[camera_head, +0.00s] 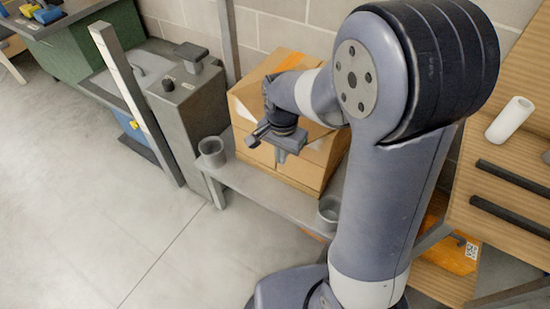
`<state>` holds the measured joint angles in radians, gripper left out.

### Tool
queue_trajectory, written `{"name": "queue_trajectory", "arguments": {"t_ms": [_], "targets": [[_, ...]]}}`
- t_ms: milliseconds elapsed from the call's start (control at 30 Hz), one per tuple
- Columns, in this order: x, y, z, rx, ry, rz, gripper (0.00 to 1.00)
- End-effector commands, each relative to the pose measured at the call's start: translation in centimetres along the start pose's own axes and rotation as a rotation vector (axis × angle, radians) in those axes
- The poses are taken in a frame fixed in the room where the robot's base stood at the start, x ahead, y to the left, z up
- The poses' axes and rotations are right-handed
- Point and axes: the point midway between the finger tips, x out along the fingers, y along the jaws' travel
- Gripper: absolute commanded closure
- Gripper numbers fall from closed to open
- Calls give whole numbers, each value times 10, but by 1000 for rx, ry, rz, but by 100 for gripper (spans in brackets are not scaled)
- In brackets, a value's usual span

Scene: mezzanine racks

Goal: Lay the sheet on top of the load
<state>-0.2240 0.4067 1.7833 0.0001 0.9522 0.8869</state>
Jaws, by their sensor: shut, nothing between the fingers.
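The load looks like a block of cardboard boxes (300,170) on a grey metal shelf, right of a grey cabinet. My gripper (268,146) is shut and empty. It appears in front of the upper part of the boxes, pointing down and left; I cannot tell whether it touches them. My arm hides the right side of the load and part of its top. A tan, flat-looking surface (288,62) shows at the back of the load's top; I cannot tell whether it is the sheet or part of a box. No other sheet can be made out.
A grey cup (212,152) and another round grey container (329,211) stand on the shelf (265,192). A slanted metal post (135,100) and a grey cabinet (190,115) stand left. A white roll (510,120) and dark bars (513,184) lie right. The floor at lower left is clear.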

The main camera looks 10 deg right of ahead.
Motion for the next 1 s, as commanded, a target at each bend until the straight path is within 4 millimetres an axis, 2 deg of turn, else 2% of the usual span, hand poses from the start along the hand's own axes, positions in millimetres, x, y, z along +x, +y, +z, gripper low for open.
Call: {"name": "queue_trajectory", "arguments": {"t_ms": [467,567,800,1000], "targets": [[-1,0,-9,1,0,0,100],[-2,0,-27,5,0,0,100],[-2,0,-83,3,0,0,100],[-1,0,-103,0,0,0,100]]}}
